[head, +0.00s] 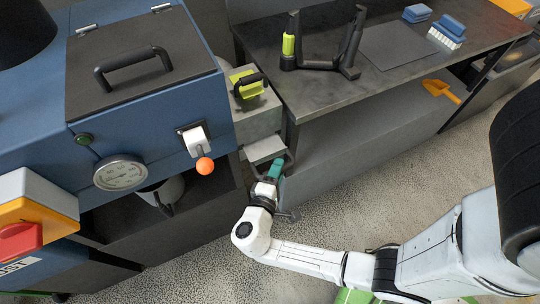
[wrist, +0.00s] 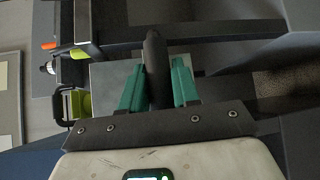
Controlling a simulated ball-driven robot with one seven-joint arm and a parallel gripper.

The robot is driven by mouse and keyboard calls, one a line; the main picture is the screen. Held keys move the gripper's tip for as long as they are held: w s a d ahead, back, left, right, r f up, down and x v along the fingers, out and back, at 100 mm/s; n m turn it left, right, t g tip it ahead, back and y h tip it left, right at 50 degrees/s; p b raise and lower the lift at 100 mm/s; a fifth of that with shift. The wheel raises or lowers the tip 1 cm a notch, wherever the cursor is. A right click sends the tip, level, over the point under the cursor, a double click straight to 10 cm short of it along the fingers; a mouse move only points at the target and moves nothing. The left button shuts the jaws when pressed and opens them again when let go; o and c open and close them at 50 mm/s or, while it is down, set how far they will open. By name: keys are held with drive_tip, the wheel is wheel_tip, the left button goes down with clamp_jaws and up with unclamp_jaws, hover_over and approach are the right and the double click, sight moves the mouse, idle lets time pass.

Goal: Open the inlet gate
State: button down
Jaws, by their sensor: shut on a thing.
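A flat light-grey plate (head: 265,149), which looks like the inlet gate, juts out below a grey block on the right side of the blue machine. A dark handle (head: 289,160) is at its outer end. My gripper (head: 274,170), with teal fingers, is at this handle. In the wrist view my gripper (wrist: 157,85) has one finger on each side of the dark handle bar (wrist: 155,60) and is shut on it. The grey plate (wrist: 108,75) shows behind the fingers there. In the head view the fingers hide part of the handle.
The blue machine (head: 215,100) carries a black-handled lid (head: 140,60), a gauge (head: 120,173) and an orange-knobbed lever (head: 204,165). A yellow-green clamp-like piece (head: 246,83) sits on the grey block. A dark workbench (head: 300,90) stands to the right. Speckled floor is open in front.

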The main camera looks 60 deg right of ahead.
drive_tip(key=s+a, duration=0.2)
drive_tip(key=s, duration=0.1)
drive_tip(key=shift+s, duration=0.15)
drive_tip(key=c, duration=0.9)
unclamp_jaws()
drive_tip(key=shift+a, duration=0.1)
drive_tip(key=b+v, duration=0.1)
drive_tip(key=v, duration=0.9)
drive_tip(key=shift+a, duration=0.35)
